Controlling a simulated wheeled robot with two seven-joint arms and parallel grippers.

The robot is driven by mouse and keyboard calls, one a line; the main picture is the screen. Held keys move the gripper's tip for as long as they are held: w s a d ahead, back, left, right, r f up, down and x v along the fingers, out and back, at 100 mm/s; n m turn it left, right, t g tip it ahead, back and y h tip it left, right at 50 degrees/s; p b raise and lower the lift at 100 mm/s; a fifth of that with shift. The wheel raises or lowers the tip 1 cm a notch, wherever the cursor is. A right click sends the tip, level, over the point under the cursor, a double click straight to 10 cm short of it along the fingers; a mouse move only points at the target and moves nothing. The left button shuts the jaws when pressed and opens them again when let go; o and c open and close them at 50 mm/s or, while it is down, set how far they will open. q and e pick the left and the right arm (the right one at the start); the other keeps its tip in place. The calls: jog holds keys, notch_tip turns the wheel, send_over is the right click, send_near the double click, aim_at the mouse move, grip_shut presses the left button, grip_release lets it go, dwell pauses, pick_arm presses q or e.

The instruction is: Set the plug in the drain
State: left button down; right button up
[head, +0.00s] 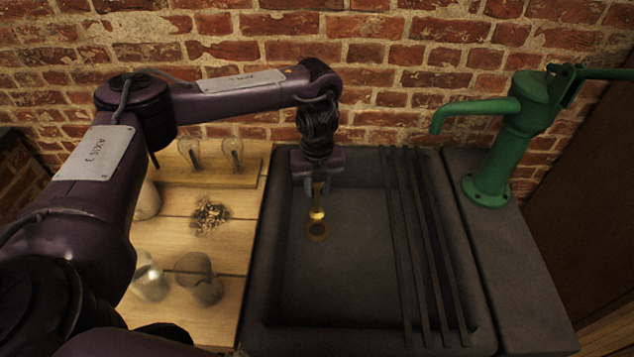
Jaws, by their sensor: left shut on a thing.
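The plug (317,213) is a brass-coloured piece with a thin stem and a rounded lower end. My left gripper (318,186) points down and is shut on the plug's stem. The drain (318,231) is a brass ring with a dark centre in the floor of the dark stone sink (350,280). In the head view the plug's lower end appears just above the drain's far rim. I cannot tell the exact height between them. My right gripper is not in view.
Dark bars (420,250) lie across the sink's right side. A green hand pump (500,140) stands right of the sink. A brick wall is behind.

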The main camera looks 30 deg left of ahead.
aim_at(317, 212)
pick_arm(q)
jog(key=shift+f+b, duration=1.35)
jog(key=shift+f, duration=1.75)
jog(key=c, duration=1.1)
grip_release()
jog(key=shift+o, duration=0.2)
